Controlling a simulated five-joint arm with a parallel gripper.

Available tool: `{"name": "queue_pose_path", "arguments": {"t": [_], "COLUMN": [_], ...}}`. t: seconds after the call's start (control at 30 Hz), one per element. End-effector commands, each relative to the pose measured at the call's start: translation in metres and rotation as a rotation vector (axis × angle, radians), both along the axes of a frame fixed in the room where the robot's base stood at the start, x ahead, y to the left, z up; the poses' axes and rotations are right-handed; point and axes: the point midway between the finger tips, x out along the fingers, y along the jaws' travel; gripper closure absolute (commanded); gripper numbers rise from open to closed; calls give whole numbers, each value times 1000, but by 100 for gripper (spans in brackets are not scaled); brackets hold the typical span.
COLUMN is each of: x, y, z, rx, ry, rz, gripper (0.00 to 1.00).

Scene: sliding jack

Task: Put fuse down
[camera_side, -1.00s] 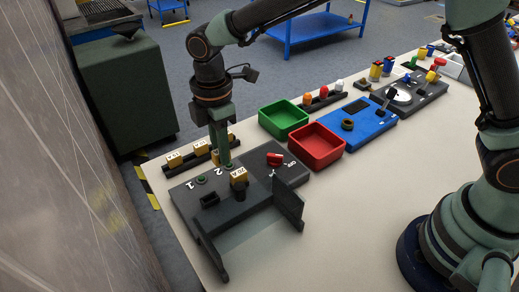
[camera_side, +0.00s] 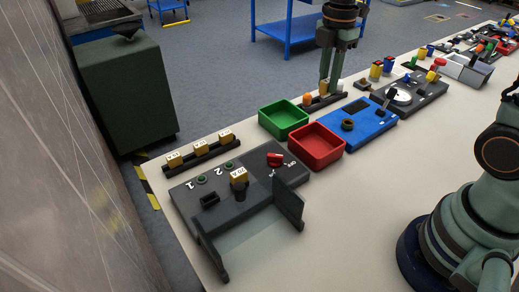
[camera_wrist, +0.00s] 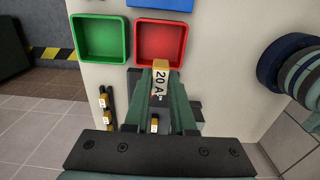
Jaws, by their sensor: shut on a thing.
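My gripper (camera_side: 328,88) is shut on a yellow fuse with a white "20 A" label (camera_wrist: 160,80), clearest between the fingertips in the wrist view. In the side view my fingers overlap the small dark peg rack behind the trays; height and contact there cannot be told, and the held fuse is hard to make out. The dark fuse panel (camera_side: 228,212) has a fuse (camera_side: 239,174) standing in one socket and an empty socket (camera_side: 209,200) beside it. A black rack (camera_side: 202,154) behind it holds three yellow fuses; it also shows in the wrist view (camera_wrist: 108,111).
A green tray (camera_side: 283,120) and a red tray (camera_side: 317,147) stand right of the panel, both empty. The panel has a red knob (camera_side: 274,160) and an open cover (camera_side: 288,205). A blue board (camera_side: 362,127) lies farther right. The front table is clear.

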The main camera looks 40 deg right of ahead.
Motion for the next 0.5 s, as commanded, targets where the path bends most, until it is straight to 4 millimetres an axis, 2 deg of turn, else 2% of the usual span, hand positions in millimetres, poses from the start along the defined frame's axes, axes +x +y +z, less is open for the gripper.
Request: {"name": "queue_pose_path", "arguments": {"t": [0.03,0.3,0.5], "x": [-1,-1,0], "y": [0,1,1], "z": [-15,-81,-118], "rx": [0,0,0], "ry": [9,8,4], "rz": [0,0,-1], "gripper": [100,100,100]}}
